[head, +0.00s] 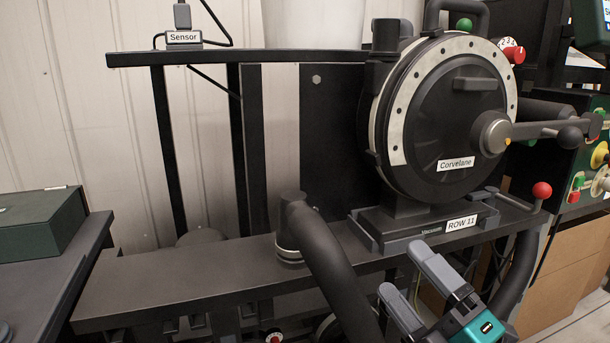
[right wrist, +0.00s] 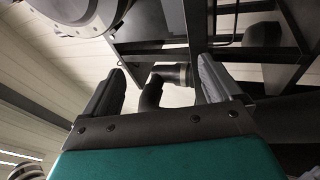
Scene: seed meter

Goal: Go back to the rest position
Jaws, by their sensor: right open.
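My right gripper (head: 412,275) is at the lower right of the head view, in front of the dark bench and below the seed meter (head: 440,115). Its two grey fingers are apart with nothing between them. In the right wrist view the open fingers (right wrist: 155,92) show with a gap between them, and a black pipe elbow lies beyond that gap. The seed meter is a round black housing with a pale dotted ring and a Corvelane label, standing on a base marked ROW 11. My left gripper is in neither view.
A black hose (head: 335,265) curves down from the bench (head: 190,280) just left of my right gripper. A red-knobbed lever (head: 541,190) sticks out at the right of the base. A dark green box (head: 40,222) stands on a side table. A control panel (head: 590,150) is at the far right.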

